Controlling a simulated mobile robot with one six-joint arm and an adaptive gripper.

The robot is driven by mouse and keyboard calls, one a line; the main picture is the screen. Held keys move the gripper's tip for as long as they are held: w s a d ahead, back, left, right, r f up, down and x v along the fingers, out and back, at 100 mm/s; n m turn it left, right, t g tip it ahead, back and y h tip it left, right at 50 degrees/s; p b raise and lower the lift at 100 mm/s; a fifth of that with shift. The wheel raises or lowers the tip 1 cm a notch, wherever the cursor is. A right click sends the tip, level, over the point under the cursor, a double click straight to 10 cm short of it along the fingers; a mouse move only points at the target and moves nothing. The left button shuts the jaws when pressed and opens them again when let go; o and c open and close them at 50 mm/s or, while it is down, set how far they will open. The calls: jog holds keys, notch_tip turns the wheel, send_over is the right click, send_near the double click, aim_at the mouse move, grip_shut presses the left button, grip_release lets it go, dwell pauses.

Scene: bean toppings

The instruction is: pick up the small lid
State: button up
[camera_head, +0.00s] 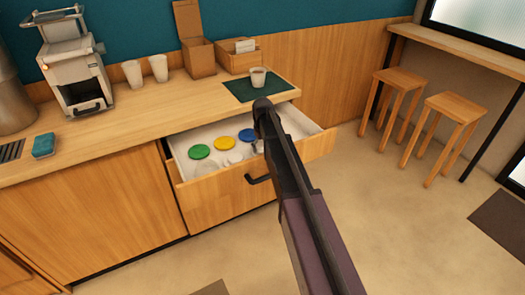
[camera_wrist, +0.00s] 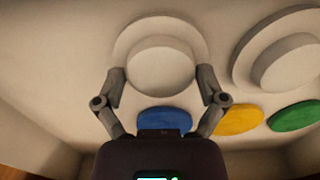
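In the wrist view a small white round lid (camera_wrist: 160,68) with a raised round middle lies in the drawer. My gripper (camera_wrist: 161,78) is open, with one finger at each side of the lid's near part. I cannot tell whether the fingers touch it. A larger white lid (camera_wrist: 246,62) of like shape lies to the right, partly cut off by the frame. In the head view my arm reaches over the open drawer (camera_head: 300,160) and hides part of its inside, and the fingertips are not clear there.
A blue disc (camera_wrist: 165,119), a yellow disc (camera_wrist: 240,120) and a green disc (camera_wrist: 295,116) lie in the drawer near the lids. The drawer's walls surround them. On the counter (camera_head: 130,130) above stand a cup (camera_head: 258,77) on a dark mat, two more cups and a machine (camera_head: 75,65).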

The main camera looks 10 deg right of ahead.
jog(key=shift+c, duration=0.7)
jog(key=shift+r, duration=0.1)
jog(key=shift+r, duration=0.1)
notch_tip(320, 180, up, 10)
jog(key=p, duration=1)
jog(key=shift+f, duration=0.2)
jog(key=shift+r, duration=0.1)
notch_tip(320, 180, up, 24)
jog(key=p, duration=2.4)
send_over(262, 147)
jog(key=shift+s, duration=0.15)
jog(key=shift+d, duration=0.1)
